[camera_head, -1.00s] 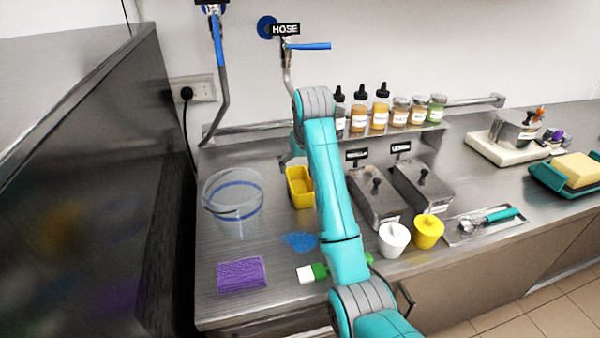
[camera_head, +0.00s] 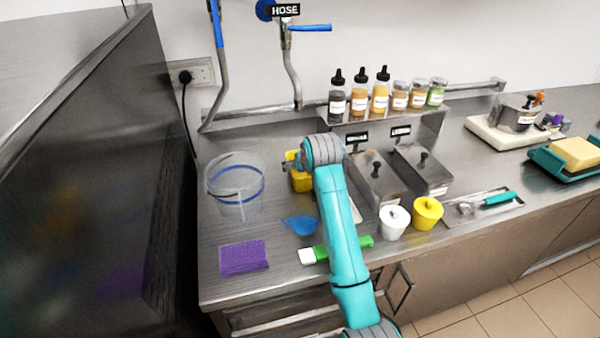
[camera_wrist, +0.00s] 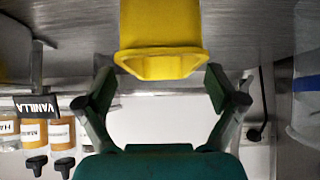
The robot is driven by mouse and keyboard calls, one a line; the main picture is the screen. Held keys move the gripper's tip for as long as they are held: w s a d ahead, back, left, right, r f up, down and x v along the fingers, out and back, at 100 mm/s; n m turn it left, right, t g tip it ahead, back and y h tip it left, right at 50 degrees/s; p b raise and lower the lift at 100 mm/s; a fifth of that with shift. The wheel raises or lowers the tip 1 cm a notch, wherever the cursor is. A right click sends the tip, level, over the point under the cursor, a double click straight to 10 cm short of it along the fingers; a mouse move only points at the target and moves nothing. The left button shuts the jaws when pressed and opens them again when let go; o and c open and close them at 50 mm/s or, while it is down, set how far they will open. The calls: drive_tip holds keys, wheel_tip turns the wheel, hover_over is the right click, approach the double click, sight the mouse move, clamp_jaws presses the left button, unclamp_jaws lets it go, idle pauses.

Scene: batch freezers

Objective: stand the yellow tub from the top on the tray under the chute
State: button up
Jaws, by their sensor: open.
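The yellow tub (camera_head: 301,183) stands on the steel counter beside the clear bucket, partly hidden by my arm. It fills the upper middle of the wrist view (camera_wrist: 162,28), with its rim end (camera_wrist: 162,65) between my fingertips' sides of the picture. My gripper (camera_wrist: 160,84) is open, one finger left and one right of that end; I see no grip on the tub. In the head view the gripper is mostly hidden behind my wrist, close to the tub. No chute or tray under one can be made out; a large dark panel (camera_head: 85,190) fills the left.
A clear bucket (camera_head: 234,207) stands left of the tub. A blue item (camera_head: 300,225), a purple cloth (camera_head: 243,257) and a green-and-white item (camera_head: 312,255) lie in front. Lidded steel bins (camera_head: 376,180) and white (camera_head: 393,222) and yellow (camera_head: 428,213) round pots stand right.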

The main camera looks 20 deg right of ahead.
sight(299, 174)
drive_tip(key=shift+x, duration=2.9)
drive_tip(key=shift+w+a+r, duration=0.1)
drive_tip(key=shift+a, duration=0.05)
drive_tip(key=shift+c, duration=0.3)
drive_tip(key=c, duration=1.1)
